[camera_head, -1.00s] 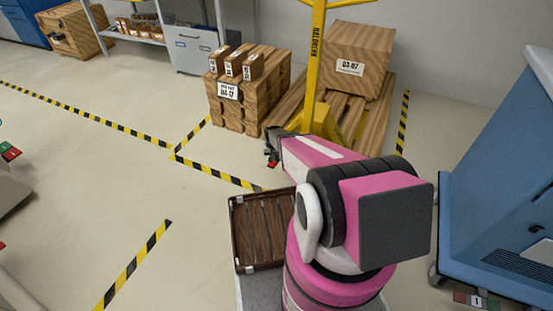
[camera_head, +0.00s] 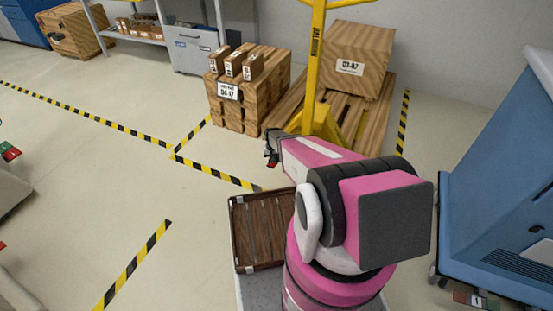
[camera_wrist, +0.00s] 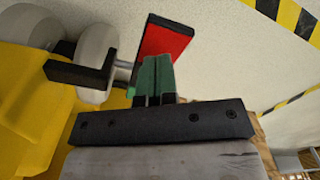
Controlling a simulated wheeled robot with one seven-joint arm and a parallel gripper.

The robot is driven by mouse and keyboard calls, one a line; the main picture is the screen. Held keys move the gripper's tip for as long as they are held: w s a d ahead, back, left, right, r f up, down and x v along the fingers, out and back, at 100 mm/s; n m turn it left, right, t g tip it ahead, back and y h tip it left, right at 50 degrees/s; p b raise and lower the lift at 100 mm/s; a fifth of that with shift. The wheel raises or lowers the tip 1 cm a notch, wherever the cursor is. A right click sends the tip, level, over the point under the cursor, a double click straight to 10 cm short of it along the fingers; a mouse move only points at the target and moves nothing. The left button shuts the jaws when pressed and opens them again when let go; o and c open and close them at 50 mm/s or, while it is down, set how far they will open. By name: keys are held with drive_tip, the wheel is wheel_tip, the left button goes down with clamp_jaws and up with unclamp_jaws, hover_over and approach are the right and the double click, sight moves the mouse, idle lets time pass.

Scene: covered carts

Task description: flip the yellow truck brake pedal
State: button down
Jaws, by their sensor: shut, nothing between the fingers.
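The yellow pallet truck (camera_head: 316,62) stands with its forks at the wooden pallet, and its yellow body (camera_wrist: 25,130) fills the left of the wrist view. A flat red plate (camera_wrist: 167,38), which looks like the brake pedal, sticks out beside the truck's grey wheels (camera_wrist: 93,52). A black bracket (camera_wrist: 82,74) lies by the wheels. My gripper (camera_wrist: 157,62) is shut and empty, its green fingertips at the lower edge of the red plate. I cannot tell whether they touch. In the head view my gripper (camera_head: 271,152) is low beside the truck, and my arm hides much of the truck's base.
A wooden crate (camera_head: 352,52) sits on the pallet (camera_head: 372,125). A stack of wooden boxes (camera_head: 245,108) stands left of the truck. A blue cart (camera_head: 500,190) is at the right. A brown slatted tray (camera_head: 240,232) is near me.

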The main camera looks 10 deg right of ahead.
drive_tip(key=shift+f, duration=1.35)
idle(0.8)
drive_tip(key=shift+r, duration=3.55)
drive_tip(key=s+r, duration=1)
drive_tip(key=r, duration=0.5)
drive_tip(key=s+r+n, duration=0.1)
drive_tip(key=s+r, duration=1)
drive_tip(key=r, duration=0.3)
drive_tip(key=shift+s+r, duration=0.15)
drive_tip(key=shift+r, duration=0.25)
